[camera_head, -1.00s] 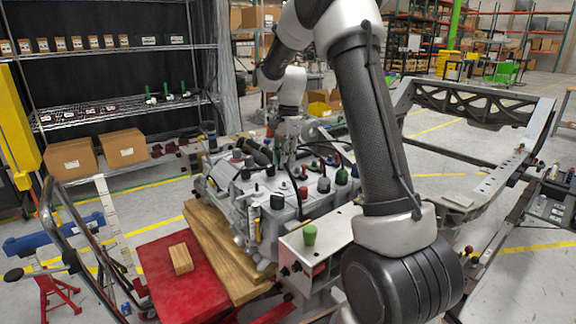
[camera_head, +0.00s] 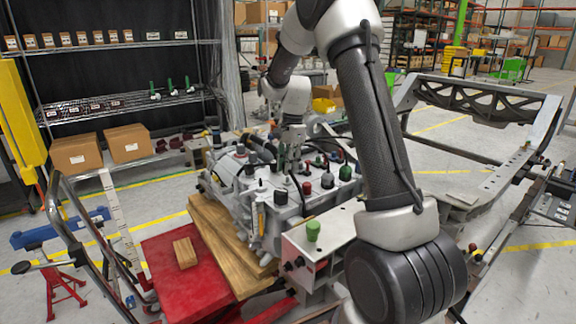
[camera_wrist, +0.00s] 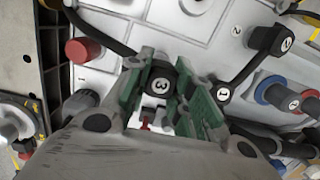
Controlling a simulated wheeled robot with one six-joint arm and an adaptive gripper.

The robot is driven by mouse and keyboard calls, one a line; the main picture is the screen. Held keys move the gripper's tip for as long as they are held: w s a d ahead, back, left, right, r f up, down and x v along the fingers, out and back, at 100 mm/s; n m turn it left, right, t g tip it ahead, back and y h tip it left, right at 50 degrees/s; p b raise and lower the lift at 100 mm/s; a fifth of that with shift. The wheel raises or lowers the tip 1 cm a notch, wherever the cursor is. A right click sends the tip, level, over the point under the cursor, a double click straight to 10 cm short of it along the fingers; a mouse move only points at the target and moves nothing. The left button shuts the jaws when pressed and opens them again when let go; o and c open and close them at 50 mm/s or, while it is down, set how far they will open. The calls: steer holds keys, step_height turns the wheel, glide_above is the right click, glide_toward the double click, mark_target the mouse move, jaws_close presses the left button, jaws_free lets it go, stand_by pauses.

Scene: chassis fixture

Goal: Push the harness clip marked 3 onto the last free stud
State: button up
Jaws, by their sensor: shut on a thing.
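The black harness clip marked 3 (camera_wrist: 160,82) sits between the green-padded fingers of my gripper (camera_wrist: 168,66) in the wrist view. My gripper is shut on it. A black cable (camera_wrist: 106,38) runs from the clip to the upper left. A clip marked 1 (camera_wrist: 224,94) is just right of the fingers, and another marked clip (camera_wrist: 284,44) is at the upper right. The pale housing (camera_wrist: 195,40) lies behind the clip. I cannot make out the free stud. In the head view my gripper (camera_head: 284,158) is low over the grey housing (camera_head: 242,212); the held clip is not clear there.
A red cap (camera_wrist: 86,50) is left of the held clip; blue and red round parts (camera_wrist: 270,92) are at right. In the head view, caps and cables crowd the housing top. A metal frame (camera_head: 480,98) stands at right.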

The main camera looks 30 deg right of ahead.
steer(key=shift+f, duration=0.15)
steer(key=shift+f, duration=0.85)
steer(key=shift+f, duration=0.5)
steer(key=o, duration=0.9)
steer(key=shift+c, duration=0.2)
steer(key=shift+r, duration=3)
